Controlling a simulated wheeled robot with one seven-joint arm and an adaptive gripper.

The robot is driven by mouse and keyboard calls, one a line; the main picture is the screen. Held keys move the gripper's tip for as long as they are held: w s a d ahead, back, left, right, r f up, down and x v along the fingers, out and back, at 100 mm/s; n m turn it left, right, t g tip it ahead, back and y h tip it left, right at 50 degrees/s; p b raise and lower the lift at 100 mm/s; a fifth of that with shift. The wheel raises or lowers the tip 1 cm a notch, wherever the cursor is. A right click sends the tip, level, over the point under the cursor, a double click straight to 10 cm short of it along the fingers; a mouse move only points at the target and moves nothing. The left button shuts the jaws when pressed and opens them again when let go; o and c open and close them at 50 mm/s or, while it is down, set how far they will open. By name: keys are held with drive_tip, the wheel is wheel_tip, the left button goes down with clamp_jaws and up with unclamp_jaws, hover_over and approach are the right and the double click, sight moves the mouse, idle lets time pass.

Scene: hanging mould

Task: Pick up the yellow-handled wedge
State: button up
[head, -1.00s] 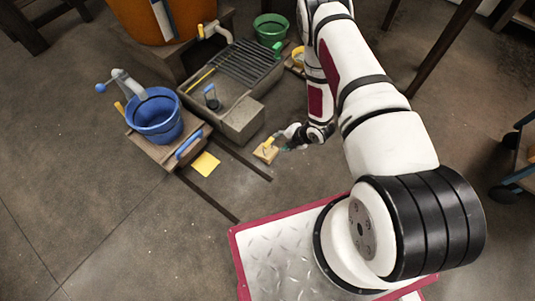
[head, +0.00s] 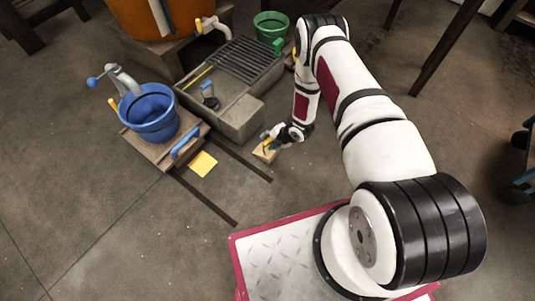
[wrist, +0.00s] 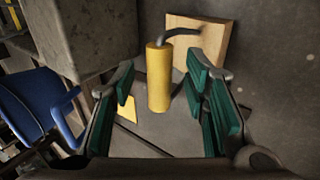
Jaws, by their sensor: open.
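The wedge is a pale wooden block (head: 265,154) on the floor in front of the stone trough. In the wrist view, its upright yellow handle (wrist: 158,80) joins the wooden block (wrist: 215,45) by a dark bent rod. My gripper (head: 272,141) is at the wedge and partly hides its handle in the head view. In the wrist view, my gripper (wrist: 165,105) is open, with green-padded fingers on either side of the handle. A gap shows on each side. I cannot tell how deep the handle sits between the pads.
The grey trough (head: 240,120) with a grate stands just behind the wedge. A blue bucket (head: 150,115) sits on a wooden platform (head: 155,150) at left. A yellow square (head: 203,163) and dark rails (head: 240,160) lie on the floor. Open floor lies left and right.

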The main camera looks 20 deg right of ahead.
drive_tip(key=shift+w+a+f, duration=0.15)
drive_tip(key=shift+w+f, duration=0.05)
drive_tip(key=shift+f, duration=0.1)
clamp_jaws()
